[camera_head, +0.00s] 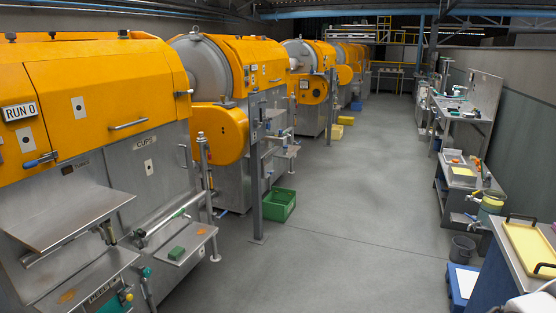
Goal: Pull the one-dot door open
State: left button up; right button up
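The nearest orange machine (110,70) stands at the left with its orange front doors closed. A wide orange door (110,95) carries a small white plate (77,106) with what looks like one dark dot, and a bar handle (128,124) at its lower right. A narrower orange panel (15,140) at the left edge has a similar plate (25,140) and a blue-grip handle (40,160).
Steel shelves (65,215) jut out from the machine's front; a green block (177,253) lies on one. A green crate (279,205) stands by a post. The grey aisle floor (350,200) is clear. Benches, a bucket (462,248) and a yellow tray (528,246) line the right.

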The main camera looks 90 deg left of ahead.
aim_at(152, 166)
jog(key=u, duration=3.4)
jog(key=i+u, duration=0.15)
